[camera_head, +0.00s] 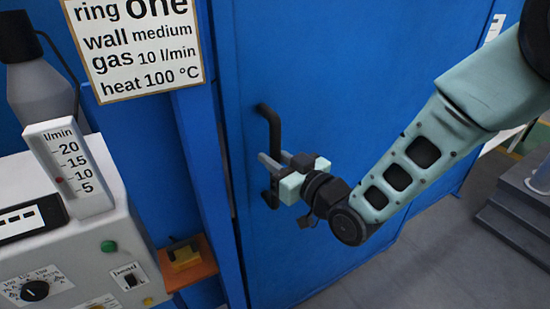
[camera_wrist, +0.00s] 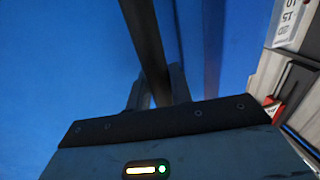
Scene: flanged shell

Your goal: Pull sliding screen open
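The sliding screen (camera_head: 335,80) is a tall blue panel, standing closed against the blue frame on its left as far as I can see. A black upright bar handle (camera_head: 268,120) sits near its left edge. My gripper (camera_head: 276,162) is at the handle's lower half, its fingers pointing at the panel. In the wrist view the dark handle bar (camera_wrist: 145,40) runs down between the two fingertips (camera_wrist: 157,90). The fingers are on either side of the bar. Whether they press on it is too dark and small to tell.
A white control box (camera_head: 80,240) with a flow gauge (camera_head: 68,165) stands at the left, with a grey bottle (camera_head: 40,95) behind. A sign (camera_head: 135,45) hangs above. An orange shelf (camera_head: 190,270) sits low beside the frame. Grey steps (camera_head: 515,215) stand at right; the floor before the panel is clear.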

